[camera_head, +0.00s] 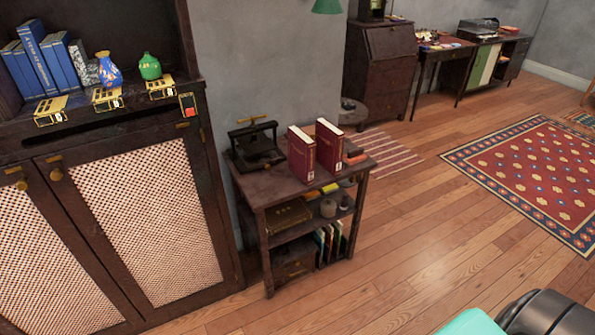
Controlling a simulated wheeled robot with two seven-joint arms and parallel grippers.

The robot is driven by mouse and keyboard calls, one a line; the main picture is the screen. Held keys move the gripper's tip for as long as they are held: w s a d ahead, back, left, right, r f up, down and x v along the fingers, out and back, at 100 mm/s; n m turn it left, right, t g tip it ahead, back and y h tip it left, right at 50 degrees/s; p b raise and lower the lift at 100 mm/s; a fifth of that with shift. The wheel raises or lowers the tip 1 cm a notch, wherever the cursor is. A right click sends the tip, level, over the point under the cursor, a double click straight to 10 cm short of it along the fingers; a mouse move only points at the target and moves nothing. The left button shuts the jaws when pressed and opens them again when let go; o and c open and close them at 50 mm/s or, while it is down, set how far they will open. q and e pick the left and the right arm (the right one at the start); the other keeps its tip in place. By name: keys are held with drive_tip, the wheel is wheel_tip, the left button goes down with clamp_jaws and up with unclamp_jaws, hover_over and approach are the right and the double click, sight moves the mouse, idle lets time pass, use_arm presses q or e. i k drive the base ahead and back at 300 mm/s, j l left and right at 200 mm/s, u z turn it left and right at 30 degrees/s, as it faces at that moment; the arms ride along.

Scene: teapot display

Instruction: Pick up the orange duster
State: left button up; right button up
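I cannot make out an orange duster for sure. A small orange-red item (355,158) lies at the right edge of the top of the small dark side table (272,187), beside two upright red books. It is partly hidden by the books and too small to identify. Neither of my grippers is in view. Teal and dark parts at the bottom right appear to be mine, with no fingers showing.
The table also holds red books (301,157) and a dark press (256,147). Left of it, a cabinet (150,225) carries blue books (38,62), a blue vase (108,69) and a green vase (150,66). Wooden floor (420,235) is open to the right, with a red rug (530,175).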

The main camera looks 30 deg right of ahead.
sight(356, 155)
drive_tip(key=z, duration=1.3)
drive_tip(key=u, duration=1.85)
drive_tip(key=z, duration=1.8)
